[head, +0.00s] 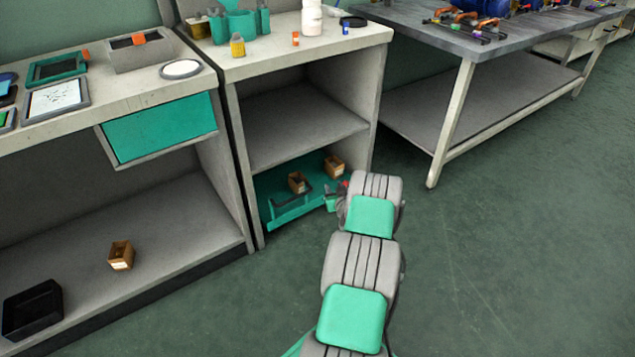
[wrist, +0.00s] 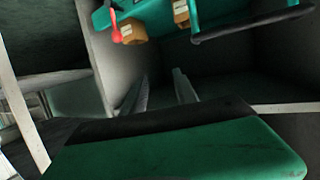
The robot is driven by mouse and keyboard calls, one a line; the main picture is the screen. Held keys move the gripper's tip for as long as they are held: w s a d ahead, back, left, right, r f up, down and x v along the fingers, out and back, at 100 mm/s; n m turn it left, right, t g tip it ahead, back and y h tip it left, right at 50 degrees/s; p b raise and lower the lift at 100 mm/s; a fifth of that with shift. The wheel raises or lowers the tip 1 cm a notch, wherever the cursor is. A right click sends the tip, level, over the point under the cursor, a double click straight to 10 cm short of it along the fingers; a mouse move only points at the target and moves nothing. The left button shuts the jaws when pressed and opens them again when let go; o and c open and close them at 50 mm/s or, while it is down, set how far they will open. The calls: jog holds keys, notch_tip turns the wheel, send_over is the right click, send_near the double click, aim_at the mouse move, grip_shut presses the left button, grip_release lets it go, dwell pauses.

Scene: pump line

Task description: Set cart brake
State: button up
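The teal cart (head: 290,212) sits low in the bay under the middle bench, with two small brown boxes on it and a dark handle bar at its front. A red-ended lever (head: 346,184), apparently the brake, shows at its right end, beside my wrist. In the wrist view the cart (wrist: 225,12) is at the top, and the red lever (wrist: 117,28) is upper left, next to a box (wrist: 130,32). My gripper (wrist: 160,88) shows two grey fingers apart with nothing between them, apart from the lever in the picture.
The bench's side panel (head: 352,95) and shelf (head: 295,125) bound the cart's bay. A metal work table (head: 450,110) stands at right. A brown box (head: 121,255) and black bin (head: 32,310) sit on the left lower shelf. The floor at right (head: 520,260) is clear.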

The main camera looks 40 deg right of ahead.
jog(key=w+a+r+n+y, duration=0.1)
jog(key=w+a+r+y, duration=0.1)
jog(key=w+a+r, duration=0.1)
jog(key=shift+w+a+r, duration=0.35)
jog(key=shift+w+a, duration=0.25)
jog(key=shift+a, duration=0.3)
jog(key=shift+c, duration=0.2)
